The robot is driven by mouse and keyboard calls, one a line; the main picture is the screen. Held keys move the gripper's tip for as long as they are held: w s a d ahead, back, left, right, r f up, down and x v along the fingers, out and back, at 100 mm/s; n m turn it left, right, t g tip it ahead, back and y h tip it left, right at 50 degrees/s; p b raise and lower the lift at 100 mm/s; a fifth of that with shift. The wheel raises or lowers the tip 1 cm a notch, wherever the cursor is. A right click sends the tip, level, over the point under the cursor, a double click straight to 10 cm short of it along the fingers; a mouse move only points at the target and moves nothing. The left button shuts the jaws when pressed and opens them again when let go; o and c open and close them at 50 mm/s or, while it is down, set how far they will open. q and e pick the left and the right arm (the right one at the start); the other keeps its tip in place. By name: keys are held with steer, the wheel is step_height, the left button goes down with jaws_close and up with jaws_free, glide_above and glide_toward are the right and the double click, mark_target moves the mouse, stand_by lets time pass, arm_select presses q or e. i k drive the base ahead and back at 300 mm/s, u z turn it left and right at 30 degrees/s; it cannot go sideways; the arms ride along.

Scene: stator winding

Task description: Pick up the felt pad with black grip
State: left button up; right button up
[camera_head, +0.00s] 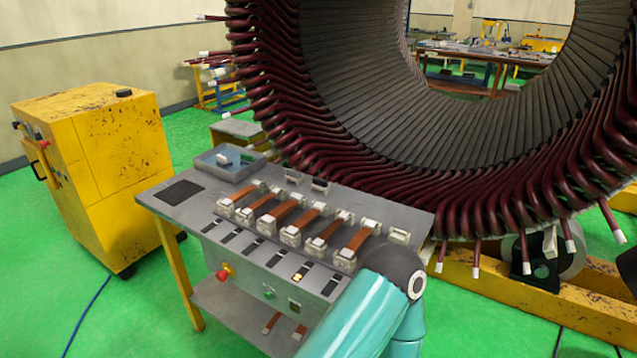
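I cannot clearly make out a felt pad with a black grip. A small whitish object (224,159) sits in the shallow blue-grey tray (204,163) at the back left of the workbench; it is too small to tell whether it is the pad. A flat black pad or mat (181,192) lies on the bench's left end. A teal arm of mine rises from the bottom centre, its dark joint over the bench's right front. Neither gripper shows.
The grey workbench (169,208) holds a fixture with several copper-coloured strips (285,211) in pale clamps. A large stator (300,120) with dark red coils stands close behind and right. A yellow cabinet (100,165) stands left.

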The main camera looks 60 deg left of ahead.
mark_target(321, 184)
steer(key=u, duration=0.1)
steer(key=k, duration=1.3)
steer(key=u, duration=3.6)
steer(key=k, duration=0.1)
steer(key=z, duration=1.7)
steer(key=i, duration=0.95)
steer(key=u, duration=0.1)
